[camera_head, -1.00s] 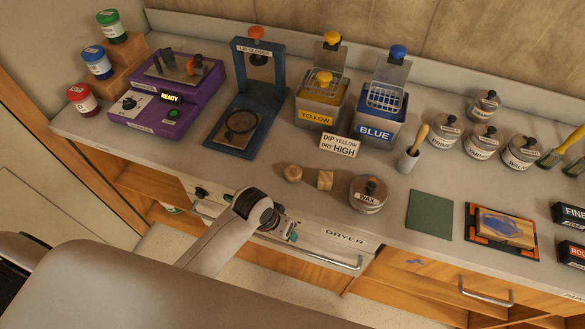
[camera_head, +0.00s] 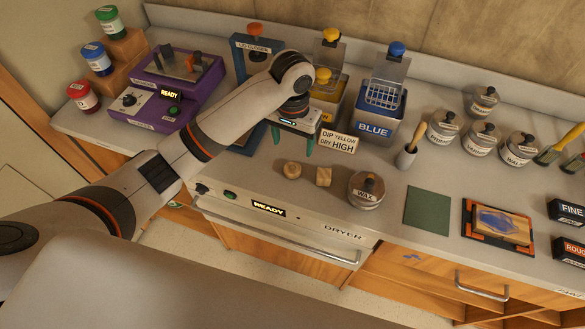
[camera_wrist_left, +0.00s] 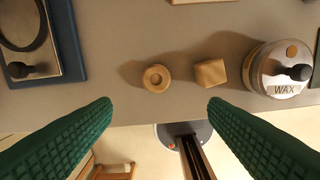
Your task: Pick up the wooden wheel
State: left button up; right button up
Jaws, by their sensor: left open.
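The wooden wheel (camera_head: 292,170) is a small round tan piece with a central hole, resting on the grey counter. In the left wrist view the wheel (camera_wrist_left: 156,78) lies near the counter's front edge, just beyond the fingertips and between their lines. A wooden block (camera_head: 324,177) sits to its right, apart from it; it also shows in the left wrist view (camera_wrist_left: 210,72). My left gripper (camera_head: 293,146) is open and empty, its green fingers pointing down above the counter. Its two fingers (camera_wrist_left: 159,106) are spread wide in the left wrist view. My right gripper is not in view.
A wax jar (camera_head: 366,193) stands right of the block. The blue lid closer (camera_head: 246,62), yellow tank (camera_head: 322,112), blue tank (camera_head: 374,130) and a dip sign (camera_head: 338,141) stand behind. The dryer drawer (camera_head: 290,227) is below the counter edge, its display reading READY.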

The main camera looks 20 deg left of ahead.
pick_arm(q)
jog(key=p, duration=0.1)
send_over(292, 168)
jog(key=f, duration=0.5)
jog(key=shift+s+d+f, duration=0.15)
jog(key=shift+s+f, duration=0.2)
jog(key=shift+f, duration=0.05)
jog(key=f, duration=0.1)
jog(key=f+p, duration=0.1)
jog(key=f, duration=0.1)
jog(key=f+p, duration=0.1)
jog(key=shift+w+f, duration=0.35)
jog(key=shift+w, duration=0.05)
jog(key=shift+f, duration=0.55)
jog(key=c, duration=1)
